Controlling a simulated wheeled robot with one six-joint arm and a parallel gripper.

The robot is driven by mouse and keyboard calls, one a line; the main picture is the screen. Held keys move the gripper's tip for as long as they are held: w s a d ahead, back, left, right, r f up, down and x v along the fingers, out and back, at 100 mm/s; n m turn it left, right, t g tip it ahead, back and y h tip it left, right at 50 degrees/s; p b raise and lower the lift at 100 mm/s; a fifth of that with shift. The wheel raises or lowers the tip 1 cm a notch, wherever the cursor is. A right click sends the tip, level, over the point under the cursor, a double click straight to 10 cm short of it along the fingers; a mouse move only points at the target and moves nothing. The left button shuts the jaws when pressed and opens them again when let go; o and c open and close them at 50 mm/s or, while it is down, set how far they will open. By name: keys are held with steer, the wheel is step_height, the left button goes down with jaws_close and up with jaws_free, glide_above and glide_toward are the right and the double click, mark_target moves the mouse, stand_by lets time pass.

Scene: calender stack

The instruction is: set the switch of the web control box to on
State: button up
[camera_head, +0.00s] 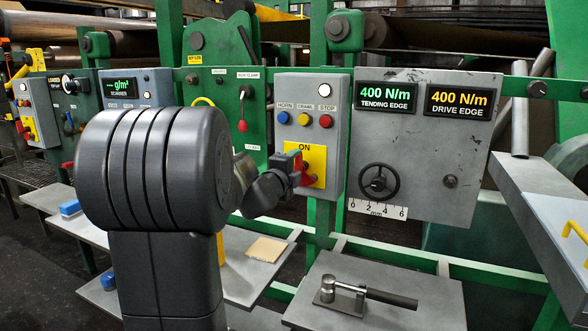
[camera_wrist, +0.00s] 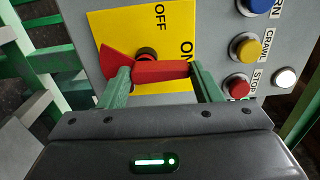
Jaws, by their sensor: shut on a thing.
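The web control box (camera_head: 283,100) is a grey box with a yellow plate (camera_head: 318,160) low on its front. In the wrist view the plate (camera_wrist: 112,25) shows the words OFF and ON. The red switch handle (camera_wrist: 160,71) lies roughly across that picture, its right end by the word ON. A wider red wedge shows at its left end, and the dark pivot is partly hidden. My gripper (camera_wrist: 163,78) is shut on the handle, with one green finger at each side. In the head view my gripper (camera_head: 297,168) reaches the plate from the left and hides part of the switch.
Blue, yellow and red buttons (camera_head: 304,119) sit on the box above the plate. A grey panel with two 400 N/m displays and a black handwheel (camera_head: 378,182) stands to the right. A tray (camera_head: 420,310) with a metal tool lies below. A red-knobbed lever (camera_head: 242,125) is to the left.

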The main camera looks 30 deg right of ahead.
steer(key=o, duration=1)
steer(key=v, duration=1.4)
steer(key=shift+d, duration=0.2)
steer(key=x, duration=1.3)
steer(key=shift+w, duration=0.15)
steer(key=shift+w+d, duration=0.15)
steer(key=shift+d, duration=0.1)
